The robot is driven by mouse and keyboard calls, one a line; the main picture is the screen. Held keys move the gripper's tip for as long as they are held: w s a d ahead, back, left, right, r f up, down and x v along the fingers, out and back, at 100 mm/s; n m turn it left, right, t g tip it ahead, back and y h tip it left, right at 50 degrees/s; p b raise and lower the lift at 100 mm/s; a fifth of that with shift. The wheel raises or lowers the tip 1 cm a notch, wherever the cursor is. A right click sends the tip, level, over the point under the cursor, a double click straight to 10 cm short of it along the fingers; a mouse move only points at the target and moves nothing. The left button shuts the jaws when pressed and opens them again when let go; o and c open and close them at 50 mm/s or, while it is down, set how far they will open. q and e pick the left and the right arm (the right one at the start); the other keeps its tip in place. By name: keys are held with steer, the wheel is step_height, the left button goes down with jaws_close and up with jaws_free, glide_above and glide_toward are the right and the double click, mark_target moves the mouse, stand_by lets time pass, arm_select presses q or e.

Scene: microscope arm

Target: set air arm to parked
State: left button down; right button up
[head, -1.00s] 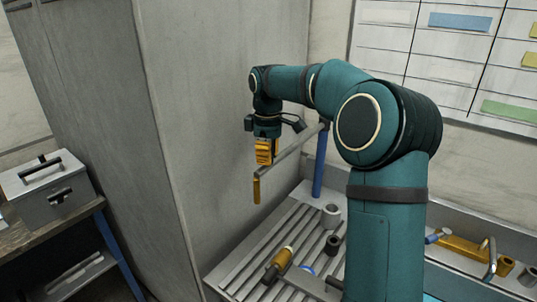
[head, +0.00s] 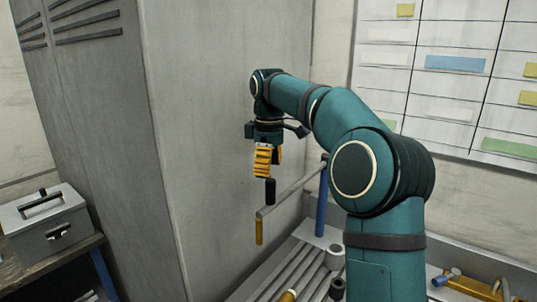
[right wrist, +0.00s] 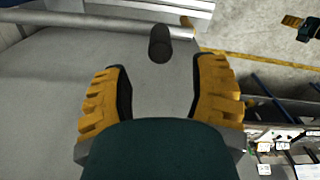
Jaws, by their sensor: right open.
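The air arm is a grey bar (head: 292,194) reaching left from a blue post (head: 321,205), with a yellow end piece (head: 259,231) hanging down. An upright black grip (head: 270,190) stands at the bar's outer end. My right gripper (head: 267,175) is open and empty just above this grip. In the right wrist view the black grip (right wrist: 160,44) appears ahead between the two spread yellow fingers, apart from both. A small teal and yellow shape at the wrist view's upper right looks like my left gripper (right wrist: 297,23); its jaws are too small to read.
A tall grey cabinet (head: 215,120) stands left behind the gripper. A slatted tray (head: 285,265) lies below the bar, with a grey ring (head: 336,255) and other parts. A grey toolbox (head: 50,222) sits on a bench at left. A wall board (head: 450,90) hangs behind.

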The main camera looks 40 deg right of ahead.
steer(key=shift+r, duration=1.75)
